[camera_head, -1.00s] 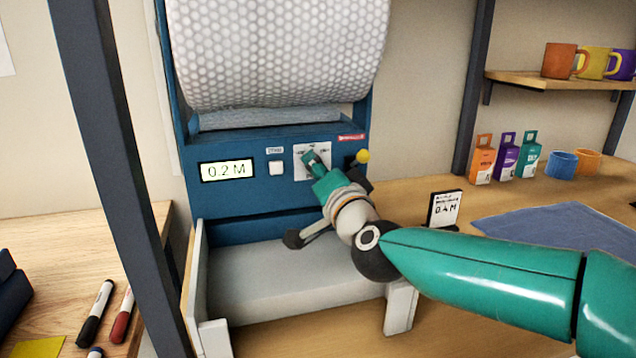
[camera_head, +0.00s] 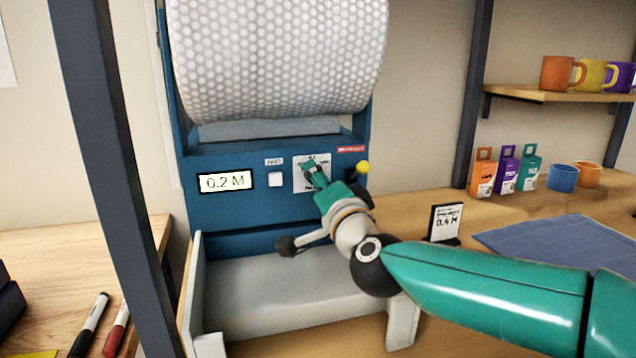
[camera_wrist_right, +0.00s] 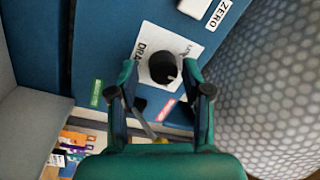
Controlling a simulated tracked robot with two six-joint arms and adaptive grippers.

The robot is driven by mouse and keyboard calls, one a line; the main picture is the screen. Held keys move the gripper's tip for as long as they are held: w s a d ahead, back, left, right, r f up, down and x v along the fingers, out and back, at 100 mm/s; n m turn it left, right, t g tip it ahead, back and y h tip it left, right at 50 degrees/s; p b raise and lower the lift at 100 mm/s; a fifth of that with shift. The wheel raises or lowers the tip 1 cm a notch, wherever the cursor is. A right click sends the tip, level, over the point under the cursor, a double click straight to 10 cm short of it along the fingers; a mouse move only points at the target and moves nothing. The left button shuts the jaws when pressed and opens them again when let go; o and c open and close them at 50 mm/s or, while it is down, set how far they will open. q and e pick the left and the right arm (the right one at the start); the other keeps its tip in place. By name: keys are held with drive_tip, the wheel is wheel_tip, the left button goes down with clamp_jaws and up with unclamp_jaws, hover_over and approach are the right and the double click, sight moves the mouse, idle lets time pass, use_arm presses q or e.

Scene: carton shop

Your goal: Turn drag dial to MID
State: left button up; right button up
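The drag dial (camera_wrist_right: 163,67) is a round black knob on a white label plate whose lettering begins "DRA" in the right wrist view. The plate (camera_head: 299,184) shows on the blue machine front in the head view, where my gripper mostly covers the dial. My right gripper (camera_head: 313,174) is at the dial. In the right wrist view its green fingers (camera_wrist_right: 160,80) are spread, one on each side of the knob, with visible gaps. I cannot tell how deep the knob sits between the tips. The dial's setting is not readable. My left gripper is not in view.
A display (camera_head: 226,181) reads 0.2 M, beside a white button (camera_head: 275,180). A yellow-tipped lever (camera_head: 362,168) is close right of my gripper. A bubble-wrap roll (camera_head: 280,60) hangs above, a grey tray (camera_head: 290,290) lies below. A small sign (camera_head: 446,222) reads 0.4 M.

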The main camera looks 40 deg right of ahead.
drive_tip(key=shift+r, duration=0.1)
drive_tip(key=v, duration=1.2)
idle(0.4)
